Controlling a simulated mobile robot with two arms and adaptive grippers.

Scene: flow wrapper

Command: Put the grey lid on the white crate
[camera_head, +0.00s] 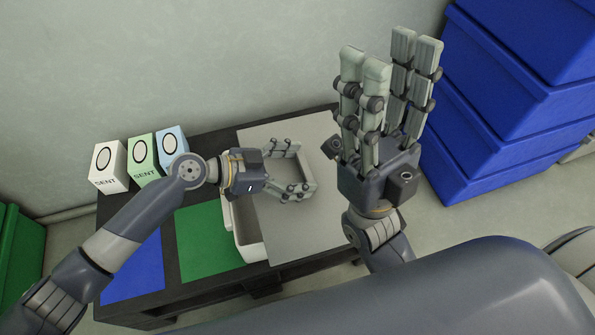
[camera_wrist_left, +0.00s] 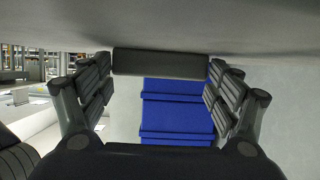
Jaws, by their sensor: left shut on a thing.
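The grey lid (camera_head: 290,235) is a large flat plate in the head view, with a dark handle (camera_wrist_left: 160,64) seen between my left fingers in the left wrist view. My left gripper (camera_head: 308,170) is shut on this handle. The white crate (camera_head: 252,253) is partly under the lid. Its left part shows past the lid's left edge, so the lid sits shifted to the right of it. The rest of the crate is hidden. I cannot tell how high the lid is above the crate. My right gripper (camera_head: 390,52) is open and empty, fingers pointing up, right of the lid.
The dark table has a green mat (camera_head: 203,240) and a blue mat (camera_head: 135,272) left of the crate. White (camera_head: 107,167), green (camera_head: 142,158) and blue (camera_head: 172,142) boxes stand at its back left. Blue bins (camera_head: 500,125) are stacked at right. The mats are bare.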

